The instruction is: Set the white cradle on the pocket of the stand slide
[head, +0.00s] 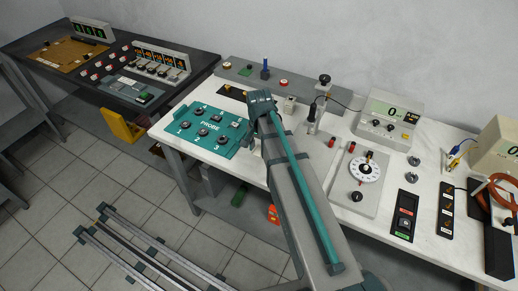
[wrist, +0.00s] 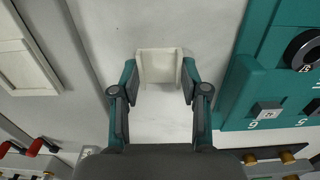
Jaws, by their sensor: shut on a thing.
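In the wrist view my gripper (wrist: 158,88) is shut on the white cradle (wrist: 159,66), an off-white block with raised side walls. The cradle sits between the fingertips, over a pale, bare surface. How far above that surface it is I cannot tell. In the head view my arm hides both gripper and cradle. I cannot make out the stand slide's pocket for certain; a grey plate with an off-white raised frame (wrist: 25,62) lies at the wrist view's left edge.
A teal PROBE panel (head: 207,130) is left of my arm; a teal panel with knobs (wrist: 250,95) is close on the gripper's right in the wrist view. A knob-topped post (head: 324,79), meter (head: 391,115) and dial plate (head: 361,178) stand right of my arm.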

